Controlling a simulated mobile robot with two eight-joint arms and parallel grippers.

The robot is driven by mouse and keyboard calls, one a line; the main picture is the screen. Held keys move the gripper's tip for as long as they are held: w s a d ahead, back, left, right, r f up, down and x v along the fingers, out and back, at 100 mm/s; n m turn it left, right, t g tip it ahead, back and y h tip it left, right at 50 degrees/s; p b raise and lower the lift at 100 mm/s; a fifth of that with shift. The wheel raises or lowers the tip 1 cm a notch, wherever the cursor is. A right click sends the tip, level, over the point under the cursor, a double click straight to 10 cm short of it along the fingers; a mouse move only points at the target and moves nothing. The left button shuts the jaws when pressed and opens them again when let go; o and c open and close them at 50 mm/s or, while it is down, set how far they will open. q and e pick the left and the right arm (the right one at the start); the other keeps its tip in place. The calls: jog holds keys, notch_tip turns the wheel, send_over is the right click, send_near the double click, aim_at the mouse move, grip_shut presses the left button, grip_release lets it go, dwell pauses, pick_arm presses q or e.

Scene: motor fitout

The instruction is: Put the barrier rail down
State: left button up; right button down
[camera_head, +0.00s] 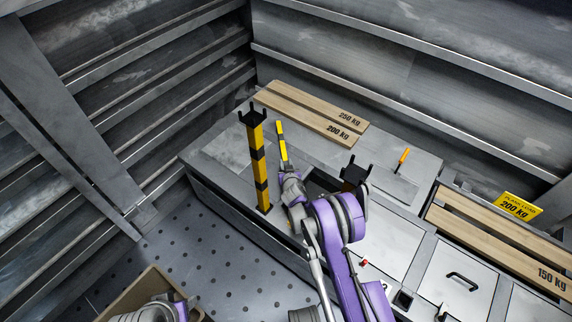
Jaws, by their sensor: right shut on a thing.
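The barrier rail (281,140) is a thin yellow bar with a dark band, seen foreshortened above the grey bench top. My right gripper (286,168) is shut on its near end; the fingers are small and partly hidden by my wrist. A yellow-and-black post (258,165) with a black forked top stands upright left of the gripper. A second black forked top (354,172) shows to the right, its lower part hidden by my arm. The rail lies between the two forks in the picture, apart from both. My left gripper's fingers are not seen.
Wooden planks (300,112) marked 250 kg and 200 kg lie at the back of the bench (222,152). An orange-handled tool (403,158) lies to the right. More planks (500,245) and a yellow sign (518,207) are farther right. A brown box (125,295) sits lower left.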

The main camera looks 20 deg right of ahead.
jog(key=shift+r, duration=0.15)
jog(key=c, duration=0.7)
grip_release()
